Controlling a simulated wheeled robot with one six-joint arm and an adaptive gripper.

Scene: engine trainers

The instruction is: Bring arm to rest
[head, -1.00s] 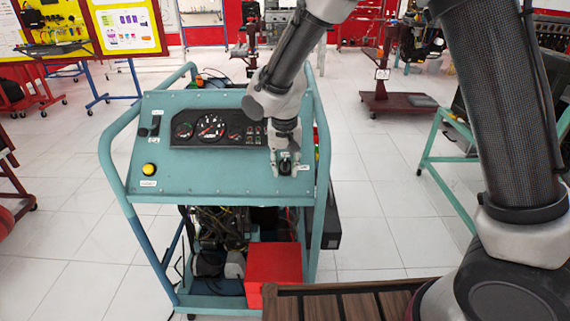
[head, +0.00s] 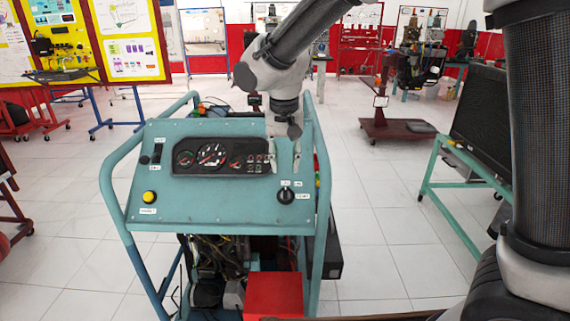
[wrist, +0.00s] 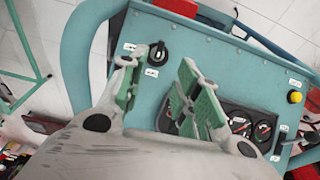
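My gripper (head: 285,166) is above the upper right part of a teal engine trainer panel (head: 222,200). Its two fingers are apart with nothing between them. In the wrist view the green-padded fingertips (wrist: 160,85) show a clear gap. A black rotary knob (head: 285,195) sits on the panel just below the gripper in the head view. It also shows in the wrist view (wrist: 158,54), beyond the fingertips and apart from them. The gauge cluster (head: 212,155) is left of the gripper. A yellow button (head: 149,196) is at the panel's lower left.
The panel has a teal tube frame (head: 118,190) around it. A red box (head: 273,295) is low in the trainer. A dark screen on a green stand (head: 432,190) is at right. Yellow boards (head: 130,45) stand at back left. Tiled floor is clear at centre right.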

